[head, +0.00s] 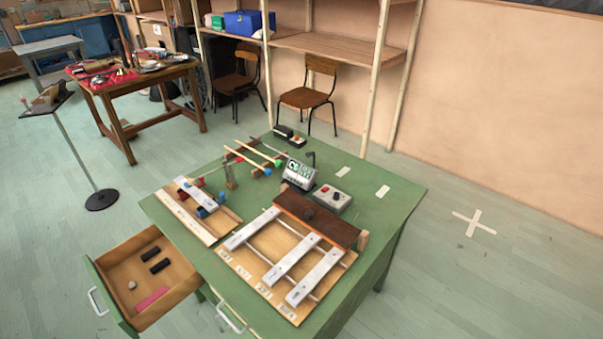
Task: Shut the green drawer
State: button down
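The green drawer (108,296) stands pulled out from the front left of the green table (405,190). Its front is green with a pale metal handle (97,302), and its inside is bare wood. In it lie two black cylinders (155,260), a small grey stone (132,285) and a pink strip (151,299). A second pale handle (230,318) shows on the table's front, to the right of the open drawer; that front looks closed. My gripper is not in view.
On the tabletop are metal bars on wooden boards (257,270), a small display device (299,174), a grey control box (332,198) and mallets. A music stand (75,150) stands at left. The floor left of the drawer is clear.

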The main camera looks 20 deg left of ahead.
aim_at(112, 273)
jog(key=u, duration=1.9)
